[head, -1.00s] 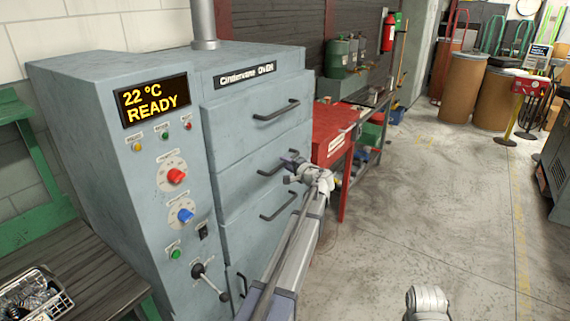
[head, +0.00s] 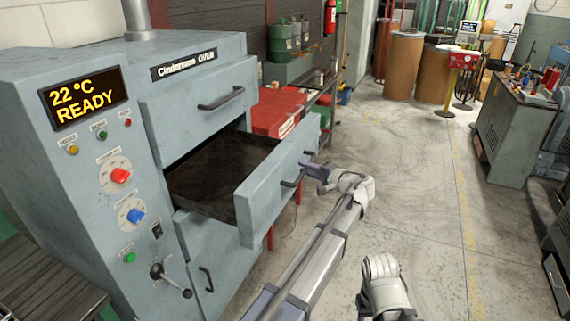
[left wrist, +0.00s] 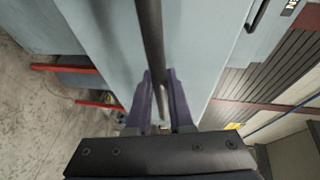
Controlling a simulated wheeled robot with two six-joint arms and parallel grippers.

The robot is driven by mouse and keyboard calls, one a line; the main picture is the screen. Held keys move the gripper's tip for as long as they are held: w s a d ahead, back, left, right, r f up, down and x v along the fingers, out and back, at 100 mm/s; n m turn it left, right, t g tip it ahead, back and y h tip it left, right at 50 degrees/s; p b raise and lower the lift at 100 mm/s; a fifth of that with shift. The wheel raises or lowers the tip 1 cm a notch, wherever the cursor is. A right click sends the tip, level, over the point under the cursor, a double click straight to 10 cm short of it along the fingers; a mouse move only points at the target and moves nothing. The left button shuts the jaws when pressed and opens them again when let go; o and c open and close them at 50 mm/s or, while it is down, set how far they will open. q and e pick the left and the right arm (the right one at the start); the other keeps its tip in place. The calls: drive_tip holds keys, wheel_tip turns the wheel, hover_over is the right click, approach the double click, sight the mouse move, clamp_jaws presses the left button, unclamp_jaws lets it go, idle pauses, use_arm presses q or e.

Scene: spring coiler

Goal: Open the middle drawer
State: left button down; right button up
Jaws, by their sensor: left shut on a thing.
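The grey oven's middle drawer (head: 279,186) is pulled well out, and its dark, empty-looking inside shows in the head view. My left gripper (head: 307,171) is at the drawer's front, shut on the dark bar handle (head: 289,183). In the left wrist view, the handle (left wrist: 152,45) runs between the two purple fingers (left wrist: 159,95). The top drawer (head: 205,98) above is shut. My right gripper is not in view; only a pale part of my right arm shows at the bottom.
The oven's control panel (head: 118,175) with knobs and a lever is at the left. A red cabinet (head: 275,112) stands just behind the open drawer. Open concrete floor (head: 410,170) lies to the right, with a grey workbench (head: 510,130) beyond.

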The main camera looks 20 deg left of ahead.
use_arm(q)
drive_tip(key=shift+s+d, duration=0.15)
drive_tip(key=shift+d, duration=2.05)
drive_tip(key=c, duration=0.8)
unclamp_jaws()
